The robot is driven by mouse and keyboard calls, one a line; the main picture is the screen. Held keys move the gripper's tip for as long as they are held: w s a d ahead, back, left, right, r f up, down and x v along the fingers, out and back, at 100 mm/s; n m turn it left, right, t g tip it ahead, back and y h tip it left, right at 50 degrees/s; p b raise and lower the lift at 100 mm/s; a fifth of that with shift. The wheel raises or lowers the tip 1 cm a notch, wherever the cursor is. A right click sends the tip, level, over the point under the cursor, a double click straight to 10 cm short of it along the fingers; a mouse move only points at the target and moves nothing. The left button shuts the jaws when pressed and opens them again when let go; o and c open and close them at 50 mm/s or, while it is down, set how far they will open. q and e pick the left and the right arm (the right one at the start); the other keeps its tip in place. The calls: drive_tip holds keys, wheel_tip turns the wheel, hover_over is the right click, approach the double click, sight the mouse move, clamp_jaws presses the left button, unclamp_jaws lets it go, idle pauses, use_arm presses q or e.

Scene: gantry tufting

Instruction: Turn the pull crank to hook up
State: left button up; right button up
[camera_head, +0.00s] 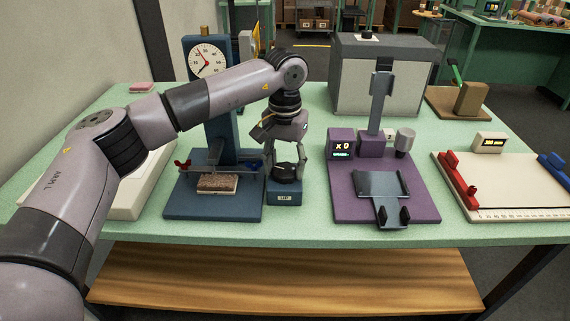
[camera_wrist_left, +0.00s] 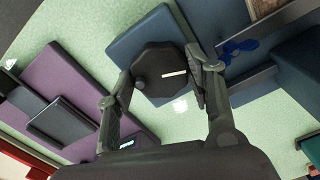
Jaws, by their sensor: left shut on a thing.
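The pull crank is a black faceted knob (camera_head: 287,179) on top of a small blue box (camera_head: 285,197) with a white label on its front. In the left wrist view the knob (camera_wrist_left: 152,78) has a white line mark on its face and a small round bump to one side. My left gripper (camera_head: 288,170) points down over the box, its fingers shut on opposite sides of the knob. In the left wrist view both fingers of the left gripper (camera_wrist_left: 161,75) flank the knob. The blue pull tester (camera_head: 221,135) with a white dial stands just left of the box. My right gripper is not in view.
A brown sample (camera_head: 217,184) lies under the tester's clamp bar, which has red and blue wing knobs. A purple stand (camera_head: 385,207) reading "x0" is right of the box. A grey case (camera_head: 380,85) stands behind. A white board (camera_head: 510,200) lies far right.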

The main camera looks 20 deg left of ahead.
sight(285, 169)
use_arm(q)
drive_tip(key=shift+w+r+m, duration=0.1)
drive_tip(key=shift+m, duration=0.7)
drive_tip(key=o, duration=1.2)
drive_tip(key=shift+c, duration=0.2)
wheel_tip(285, 169, up, 12)
